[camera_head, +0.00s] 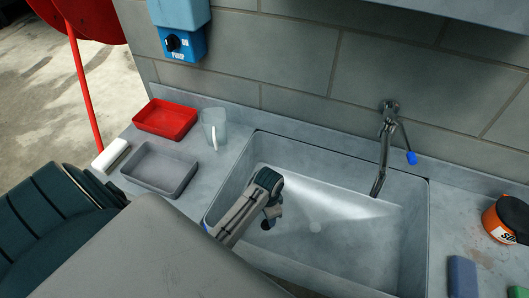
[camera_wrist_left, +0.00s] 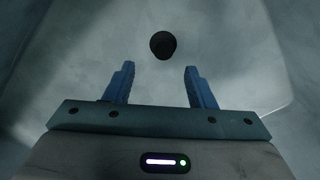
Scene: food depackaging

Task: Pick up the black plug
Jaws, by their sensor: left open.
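The black plug (camera_wrist_left: 162,44) is a small dark round piece on the pale sink floor in the left wrist view. It lies just beyond the fingertips of my left gripper (camera_wrist_left: 157,68), roughly centred between them. The two blue fingers are apart with nothing between them. In the head view my left arm reaches down into the grey sink basin (camera_head: 345,255); its fingers are hidden there. A small dark patch by the wrist may be the plug, but I cannot tell. My right gripper is in neither view.
A metal tap (camera_head: 385,145) with a blue-tipped lever hangs over the basin's back right. On the left counter are a red tray (camera_head: 165,118), a grey tray (camera_head: 160,168) and a clear cup (camera_head: 213,128). An orange jar (camera_head: 503,222) and a blue sponge (camera_head: 462,277) stand right.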

